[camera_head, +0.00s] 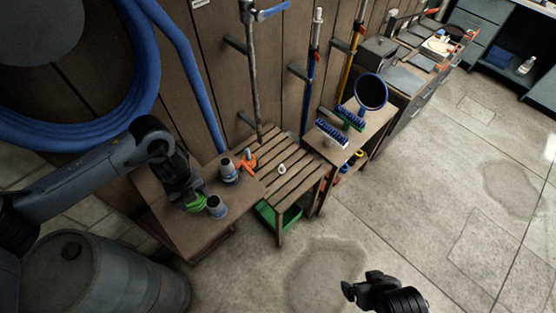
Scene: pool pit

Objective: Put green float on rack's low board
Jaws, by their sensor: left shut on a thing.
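The green float (196,203) is at the fingers of my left gripper (188,197), which is shut on it. The gripper points down over the brown board (200,232) at the left, close to a grey cup-like fitting. Whether the float touches the board I cannot tell. A wooden rack (377,117) stands to the right of the slatted bench, with brushes on its top. Small red and yellow things (357,156) show at its lower level, where the low board is mostly hidden. My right gripper (360,287) is low in the picture, away from everything; its finger opening is unclear.
Grey fittings (227,170) and an orange piece (246,162) stand near the slatted bench (300,180), which bears a small white ring (282,169). A green bin (266,215) is underneath. Poles (311,75) line the wall. A barrel (95,275) stands lower left. The floor at right is clear.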

